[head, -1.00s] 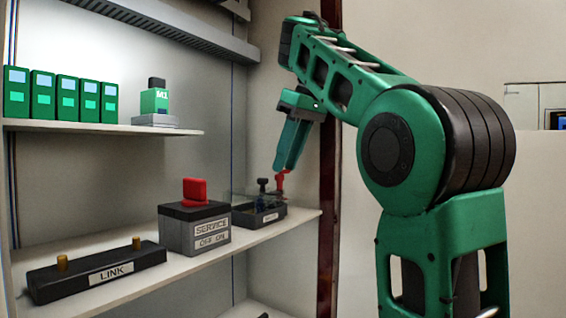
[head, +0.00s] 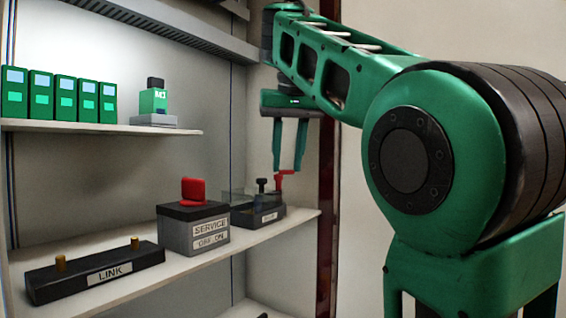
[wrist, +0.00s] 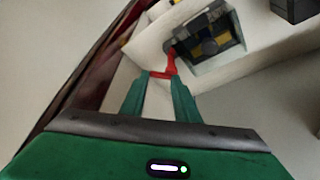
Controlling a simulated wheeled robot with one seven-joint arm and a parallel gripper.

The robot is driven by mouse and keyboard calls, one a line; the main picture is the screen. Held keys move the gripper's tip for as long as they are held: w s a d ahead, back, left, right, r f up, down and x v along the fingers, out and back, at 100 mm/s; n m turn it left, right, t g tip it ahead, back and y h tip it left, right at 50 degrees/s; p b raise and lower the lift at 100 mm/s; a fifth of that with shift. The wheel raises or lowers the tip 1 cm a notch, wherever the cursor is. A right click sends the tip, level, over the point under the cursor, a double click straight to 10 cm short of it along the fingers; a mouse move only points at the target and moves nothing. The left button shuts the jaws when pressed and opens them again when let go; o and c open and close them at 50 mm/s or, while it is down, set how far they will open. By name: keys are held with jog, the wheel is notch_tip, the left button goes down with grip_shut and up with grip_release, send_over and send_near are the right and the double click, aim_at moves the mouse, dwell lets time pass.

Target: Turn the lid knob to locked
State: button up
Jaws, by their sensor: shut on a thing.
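A small dark box (head: 270,217) with a clear lid stands at the right end of the middle shelf. A black knob (head: 262,185) rises from it. A red cranked knob (head: 286,173) stands at its right side and also shows in the wrist view (wrist: 171,63). My gripper (head: 289,168) points down over the box's right side. In the wrist view its fingertips (wrist: 162,75) are shut on the bar of the red knob, one at each end. The box's label is too small to read, and I cannot tell any locked mark.
A grey SERVICE box (head: 194,232) with a red switch stands left of the small box. A black LINK block (head: 95,272) lies farther left. The upper shelf (head: 100,127) holds green breakers and an M-labelled module. The cabinet's dark red edge (head: 327,200) is close on the right.

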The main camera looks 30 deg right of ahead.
jog(key=m, duration=0.2)
jog(key=a+m+g+h, duration=0.1)
jog(key=m, duration=0.1)
jog(key=shift+s+m, duration=0.15)
jog(key=shift+m, duration=0.25)
jog(key=shift+a+m+g+h, duration=0.2)
jog(key=shift+m+g+h, duration=0.15)
jog(key=shift+m, duration=0.6)
jog(key=shift+a+m+g+h, duration=0.25)
jog(key=shift+m+h, duration=0.1)
jog(key=shift+m, duration=0.6)
